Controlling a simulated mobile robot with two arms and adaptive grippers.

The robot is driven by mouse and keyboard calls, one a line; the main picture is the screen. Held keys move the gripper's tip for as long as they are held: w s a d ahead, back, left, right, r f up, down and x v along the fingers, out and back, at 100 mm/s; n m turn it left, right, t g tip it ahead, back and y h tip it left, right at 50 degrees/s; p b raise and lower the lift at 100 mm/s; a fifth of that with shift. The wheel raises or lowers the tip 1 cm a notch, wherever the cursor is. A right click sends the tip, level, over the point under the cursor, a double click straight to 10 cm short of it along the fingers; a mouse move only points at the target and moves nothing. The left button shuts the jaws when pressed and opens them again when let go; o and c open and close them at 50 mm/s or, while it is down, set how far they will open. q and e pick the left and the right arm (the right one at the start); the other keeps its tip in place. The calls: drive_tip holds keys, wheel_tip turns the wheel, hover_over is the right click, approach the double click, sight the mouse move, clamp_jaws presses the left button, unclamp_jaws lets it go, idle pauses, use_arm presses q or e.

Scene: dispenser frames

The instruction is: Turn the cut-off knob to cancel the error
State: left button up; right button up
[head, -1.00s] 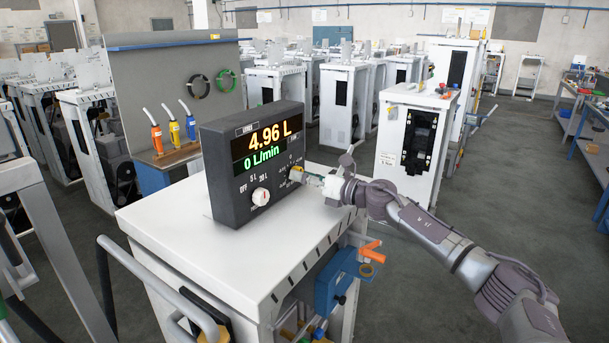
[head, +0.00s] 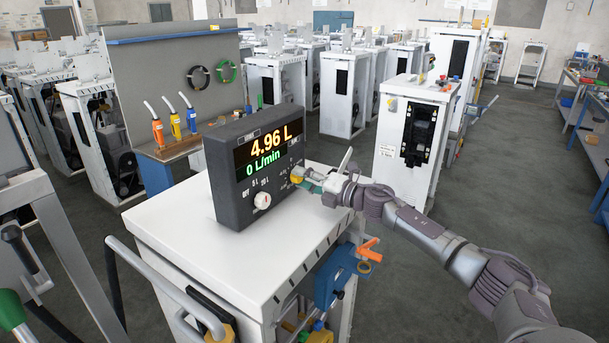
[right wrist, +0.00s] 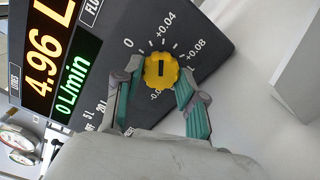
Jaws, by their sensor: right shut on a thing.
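The dark meter box (head: 225,195) stands on the white cabinet top and reads 4.96 L and 0 L/min. A yellow knob (right wrist: 161,70) sits on its face, inside a scale marked 0, +0.04 and +0.08; it also shows in the head view (head: 296,175). A dark slot marks the knob's front. My right gripper (right wrist: 160,82) is shut on the yellow knob, with one finger on each side of it. It reaches the box from the right in the head view (head: 302,181). A white knob (head: 262,200) with a red mark sits lower left on the face. My left gripper is out of view.
The white cabinet top (head: 290,235) is bare around the box. A blue bracket with an orange lever (head: 370,244) is on the cabinet's right side. Several white cabinets stand behind. Three nozzles stand on a wooden block (head: 175,150) at the back left.

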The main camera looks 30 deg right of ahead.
drive_tip(key=shift+a+m, duration=0.1)
drive_tip(key=shift+m, duration=0.3)
drive_tip(key=o, duration=0.7)
drive_tip(key=shift+r, duration=0.1)
drive_tip(key=o, duration=0.4)
drive_tip(key=shift+w+a, duration=0.1)
drive_tip(key=shift+w, duration=0.1)
drive_tip(key=shift+o, duration=0.2)
drive_tip(key=v, duration=1)
drive_tip(key=shift+s+f, duration=0.25)
drive_tip(key=shift+s+d+r, duration=0.1)
drive_tip(key=shift+s+d, duration=0.35)
drive_tip(key=shift+s, duration=0.2)
